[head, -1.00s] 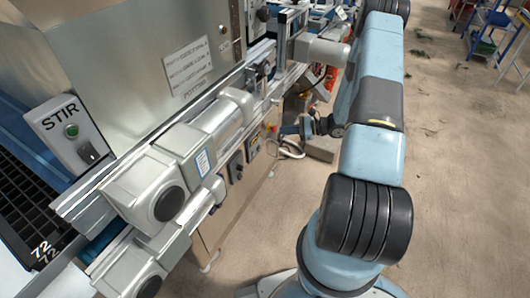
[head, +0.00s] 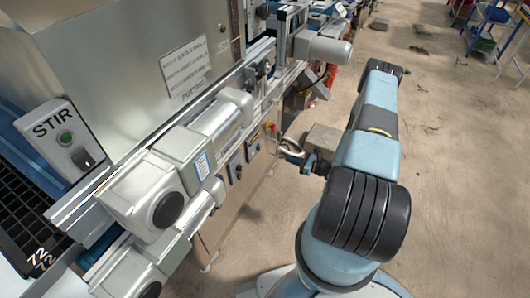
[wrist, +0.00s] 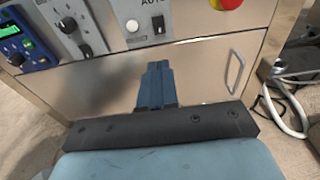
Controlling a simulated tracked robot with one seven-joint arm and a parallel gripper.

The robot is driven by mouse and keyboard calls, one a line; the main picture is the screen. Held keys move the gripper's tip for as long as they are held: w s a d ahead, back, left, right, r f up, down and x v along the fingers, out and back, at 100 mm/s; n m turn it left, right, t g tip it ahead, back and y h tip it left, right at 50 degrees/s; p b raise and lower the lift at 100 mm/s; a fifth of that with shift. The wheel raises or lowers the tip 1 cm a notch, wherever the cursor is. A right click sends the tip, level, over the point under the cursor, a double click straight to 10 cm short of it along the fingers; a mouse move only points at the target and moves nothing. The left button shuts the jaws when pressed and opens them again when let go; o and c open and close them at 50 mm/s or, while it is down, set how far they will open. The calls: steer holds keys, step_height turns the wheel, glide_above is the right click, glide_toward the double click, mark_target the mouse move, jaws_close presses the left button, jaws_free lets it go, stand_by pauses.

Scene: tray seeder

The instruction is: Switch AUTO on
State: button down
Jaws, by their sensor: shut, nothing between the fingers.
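The AUTO panel (wrist: 143,12) is a light plate at the top of the wrist view, on the front of a metal cabinet. It carries a pale round lamp or button (wrist: 132,26) and a dark switch (wrist: 158,25) under the word AUTO. The switch's position is too small to tell. My gripper (wrist: 156,68) is shut and empty, in front of the cabinet below the AUTO panel and apart from the switch. In the head view my arm hides much of the gripper.
A red button (wrist: 231,3) sits right of AUTO. A panel with dark knobs (wrist: 75,30) and a blue display unit (wrist: 22,45) are to its left. A cabinet handle (wrist: 236,72) and loose cables (wrist: 285,105) lie right. The STIR box (head: 62,140) is at the head view's left.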

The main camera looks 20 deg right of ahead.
stand_by(0.3)
steer(key=x, duration=1.4)
steer(key=shift+w+a+f, duration=0.1)
steer(key=shift+a, duration=0.05)
stand_by(0.3)
steer(key=f+v, duration=0.3)
steer(key=v, duration=1)
steer(key=shift+s+d, duration=0.4)
steer(key=shift+d, duration=0.05)
steer(key=shift+f, duration=0.15)
steer(key=shift+s, duration=0.1)
